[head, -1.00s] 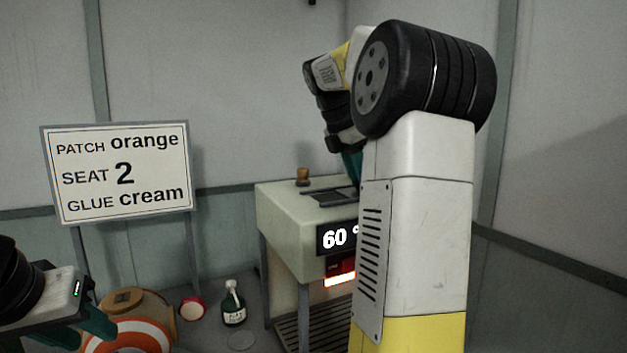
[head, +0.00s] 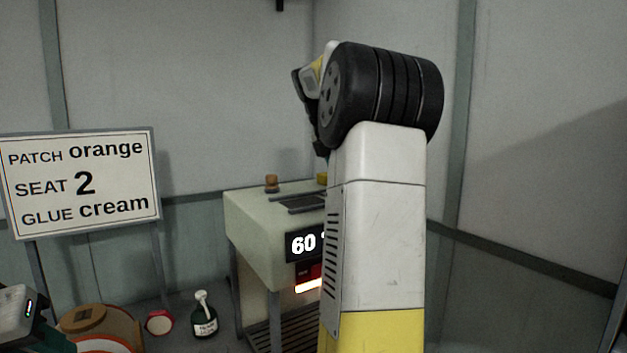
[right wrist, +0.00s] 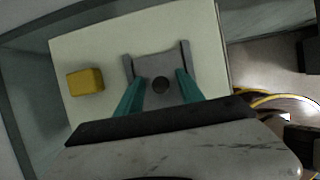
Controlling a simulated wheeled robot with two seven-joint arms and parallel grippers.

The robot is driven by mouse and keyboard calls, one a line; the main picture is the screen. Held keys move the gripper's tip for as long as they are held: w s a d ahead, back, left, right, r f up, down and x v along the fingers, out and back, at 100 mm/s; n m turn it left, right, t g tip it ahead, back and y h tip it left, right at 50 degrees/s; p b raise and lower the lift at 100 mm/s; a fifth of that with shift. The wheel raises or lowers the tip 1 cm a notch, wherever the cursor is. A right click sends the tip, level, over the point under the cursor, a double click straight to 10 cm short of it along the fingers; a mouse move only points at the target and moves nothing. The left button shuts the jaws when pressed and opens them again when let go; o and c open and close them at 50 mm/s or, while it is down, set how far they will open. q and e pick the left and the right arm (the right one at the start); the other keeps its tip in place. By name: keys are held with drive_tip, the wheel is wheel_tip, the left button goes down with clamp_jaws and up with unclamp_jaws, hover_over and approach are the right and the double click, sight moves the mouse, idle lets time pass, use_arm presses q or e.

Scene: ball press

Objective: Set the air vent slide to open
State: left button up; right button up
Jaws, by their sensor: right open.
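The pale press box (head: 262,230) stands right of the sign, with a dark railed plate (head: 305,203) on top. My right gripper (right wrist: 160,78) is open over the plate, one green finger on each side of the spot. Contact cannot be told. I cannot tell the vent slide's setting. In the head view my arm hides the right gripper. My left gripper (head: 58,345) is cut off at lower left.
A yellow block (right wrist: 85,81) lies left of the plate on the box top. A brown knob (head: 272,184) stands at its back left.

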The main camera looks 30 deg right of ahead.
drive_tip(key=v, duration=0.7)
drive_tip(key=shift+r, duration=0.4)
drive_tip(key=shift+a, duration=0.15)
